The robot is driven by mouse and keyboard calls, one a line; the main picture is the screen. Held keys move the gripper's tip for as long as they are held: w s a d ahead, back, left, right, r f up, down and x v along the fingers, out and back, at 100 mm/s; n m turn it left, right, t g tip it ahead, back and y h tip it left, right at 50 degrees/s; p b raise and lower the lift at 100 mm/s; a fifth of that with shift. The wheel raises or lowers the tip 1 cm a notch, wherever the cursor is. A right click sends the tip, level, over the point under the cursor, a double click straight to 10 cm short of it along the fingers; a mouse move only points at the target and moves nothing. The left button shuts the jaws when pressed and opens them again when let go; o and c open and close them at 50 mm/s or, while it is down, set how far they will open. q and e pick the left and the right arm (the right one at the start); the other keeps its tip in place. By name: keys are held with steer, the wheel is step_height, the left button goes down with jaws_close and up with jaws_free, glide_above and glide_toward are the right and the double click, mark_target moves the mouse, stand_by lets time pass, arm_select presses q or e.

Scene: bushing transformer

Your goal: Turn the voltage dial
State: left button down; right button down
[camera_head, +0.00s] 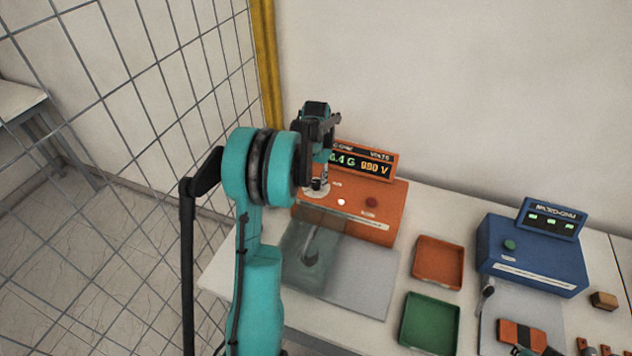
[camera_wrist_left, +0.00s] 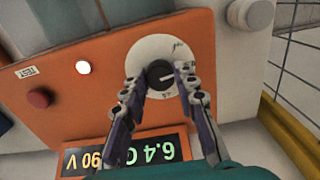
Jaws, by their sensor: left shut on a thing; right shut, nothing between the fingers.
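The voltage dial, a dark round knob (camera_wrist_left: 159,74) on a white round scale plate (camera_wrist_left: 148,52), sits on the sloped face of the orange tester (camera_head: 372,213). In the wrist view a pale pointer line runs from the knob toward the right finger. My left gripper (camera_wrist_left: 160,82) is shut on the knob, one finger on each side. In the head view the left gripper (camera_head: 321,180) reaches down over the dial and partly hides it.
The tester has a lit white lamp (camera_head: 341,202) and a red button (camera_head: 371,202). Orange (camera_head: 438,262) and green (camera_head: 430,322) trays and a blue tester (camera_head: 530,252) are to the right. A wire fence is left.

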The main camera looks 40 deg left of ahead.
mark_target(316, 182)
arm_select(q)
steer(key=n, duration=0.3)
steer(key=shift+n+b, duration=0.4)
steer(key=shift+n, duration=1.8)
steer(key=shift+b, duration=0.3)
steer(key=c, duration=1.2)
jaws_free()
steer(key=shift+o, duration=0.2)
steer(key=shift+r, duration=0.1)
step_height(316, 182, up, 12)
